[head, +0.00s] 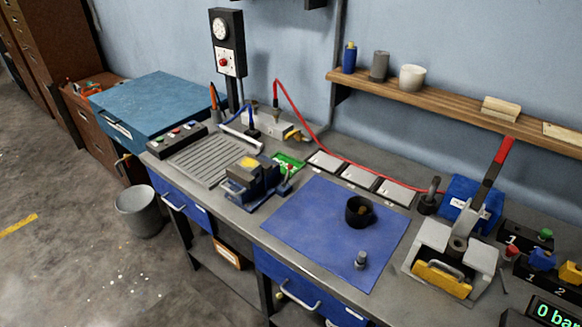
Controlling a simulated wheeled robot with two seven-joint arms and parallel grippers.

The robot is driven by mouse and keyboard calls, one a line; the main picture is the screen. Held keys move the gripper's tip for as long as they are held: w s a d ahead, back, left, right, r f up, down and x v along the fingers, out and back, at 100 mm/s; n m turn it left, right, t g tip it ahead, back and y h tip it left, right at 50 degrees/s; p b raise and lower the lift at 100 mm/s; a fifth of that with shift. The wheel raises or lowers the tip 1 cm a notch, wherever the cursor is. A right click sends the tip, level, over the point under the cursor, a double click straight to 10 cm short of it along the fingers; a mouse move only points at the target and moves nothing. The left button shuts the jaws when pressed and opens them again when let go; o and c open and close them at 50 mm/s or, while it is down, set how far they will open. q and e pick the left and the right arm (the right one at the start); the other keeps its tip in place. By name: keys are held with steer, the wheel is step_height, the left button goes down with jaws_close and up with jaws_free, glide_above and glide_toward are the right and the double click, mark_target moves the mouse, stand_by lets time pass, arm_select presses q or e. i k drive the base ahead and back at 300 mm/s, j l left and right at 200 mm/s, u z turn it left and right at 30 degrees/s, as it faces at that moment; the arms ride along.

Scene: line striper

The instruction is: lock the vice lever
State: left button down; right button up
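A small blue vice (262,190) stands at the front edge of the grey workbench, left of the blue mat. A yellowish block (245,171) sits at its grey jaws. Whether the jaws touch it is too small to tell. No lever on this vice can be made out clearly. On the right, a pale fixture (430,238) with a yellow front piece (443,278) carries a long dark lever (491,176) with a red end. This lever points up and leans right. Neither of my grippers is in view.
A blue mat (320,220) holds a black cup (351,210) and a small metal part (361,260). A red hose (300,118) crosses the bench's back. A wooden shelf (440,98) overhangs the right. A bin (138,212) stands on the floor, left.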

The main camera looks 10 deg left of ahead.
mark_target(290, 166)
steer(key=i+j+u, duration=0.1)
steer(key=j, duration=0.4)
steer(key=j+u, duration=0.15)
steer(key=j, duration=0.3)
steer(key=i+j+u, duration=0.1)
steer(key=j, duration=0.35)
steer(key=i, duration=0.1)
